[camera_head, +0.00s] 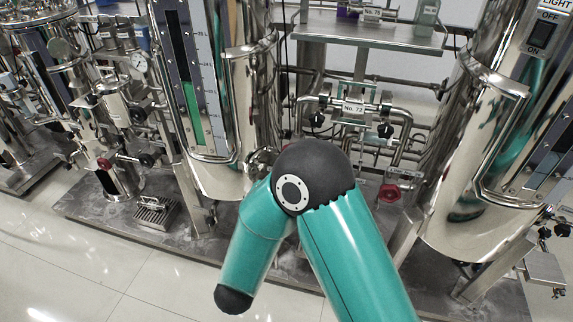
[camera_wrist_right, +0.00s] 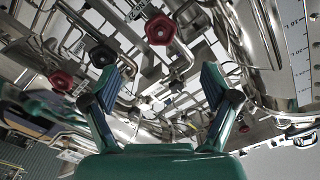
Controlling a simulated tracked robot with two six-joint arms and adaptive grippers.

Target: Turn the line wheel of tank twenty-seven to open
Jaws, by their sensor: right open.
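In the head view a plate reading No. 72 (camera_head: 353,108) hangs on pipework between two steel tanks. A red wheel (camera_head: 388,193) sits low on the piping right of my arm's black elbow, with a small tag above it. Another red wheel (camera_head: 104,163) is at the left. In the right wrist view my right gripper (camera_wrist_right: 168,68) is open with nothing between its fingers. A red wheel (camera_wrist_right: 160,29) shows beyond and above the fingertips. A second red wheel (camera_wrist_right: 62,80) is to the left. My left gripper is not seen.
A steel tank (camera_head: 480,130) stands at the right and another, with a green level gauge (camera_head: 191,113), left of centre. Pipes and black-handled valves crowd between them. A small ridged metal block (camera_head: 156,211) lies on the skid. The tiled floor (camera_head: 70,265) at lower left is clear.

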